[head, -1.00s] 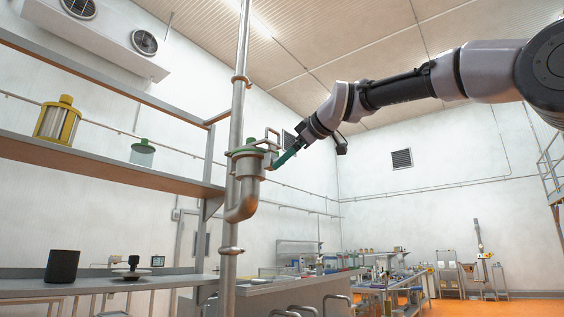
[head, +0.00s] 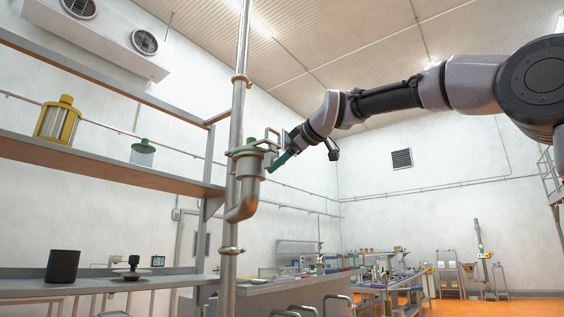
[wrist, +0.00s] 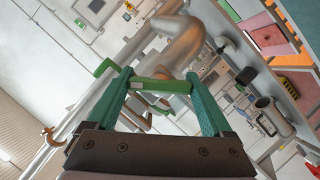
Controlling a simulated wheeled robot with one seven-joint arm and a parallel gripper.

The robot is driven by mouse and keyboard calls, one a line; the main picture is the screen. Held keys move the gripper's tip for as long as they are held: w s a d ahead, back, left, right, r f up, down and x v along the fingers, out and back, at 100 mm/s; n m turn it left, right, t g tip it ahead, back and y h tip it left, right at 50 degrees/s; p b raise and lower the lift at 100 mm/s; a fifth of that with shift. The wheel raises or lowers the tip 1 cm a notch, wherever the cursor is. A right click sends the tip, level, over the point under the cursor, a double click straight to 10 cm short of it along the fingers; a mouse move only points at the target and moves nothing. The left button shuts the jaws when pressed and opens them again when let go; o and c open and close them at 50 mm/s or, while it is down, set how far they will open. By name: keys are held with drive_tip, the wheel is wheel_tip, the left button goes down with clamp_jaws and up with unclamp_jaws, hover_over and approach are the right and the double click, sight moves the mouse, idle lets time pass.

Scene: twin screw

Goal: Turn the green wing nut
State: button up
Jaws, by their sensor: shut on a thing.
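The green wing nut (wrist: 162,86) shows in the wrist view as a green bar spanning the gap between my two green fingertips. My gripper (wrist: 158,78) is shut on it, one finger at each end. In the head view my gripper (head: 271,167) reaches the right side of the pipe fitting (head: 244,170) from the upper right. The nut cannot be made out apart from my green fingers there. A green part (head: 248,149) lies on top of the fitting. Another green piece (wrist: 104,67) shows left of my fingers in the wrist view.
A metal handle (head: 272,134) stands up beside the fitting, close to my gripper. The vertical pipe (head: 229,275) runs just left of it. Shelves (head: 105,172) with a yellow canister (head: 58,121) stand at left. A workbench (head: 285,293) lies below. The air at right is free.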

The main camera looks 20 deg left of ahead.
drive_tip(key=m+g, duration=0.1)
drive_tip(key=m, duration=0.1)
drive_tip(key=shift+m+g, duration=0.4)
drive_tip(key=shift+m+g+y, duration=0.4)
drive_tip(key=shift+m+g, duration=0.5)
drive_tip(key=shift+m, duration=0.3)
drive_tip(key=o, duration=1.1)
drive_tip(key=shift+o, duration=0.2)
drive_tip(key=v, duration=1)
drive_tip(key=shift+d, duration=0.4)
drive_tip(key=shift+s+r, duration=0.1)
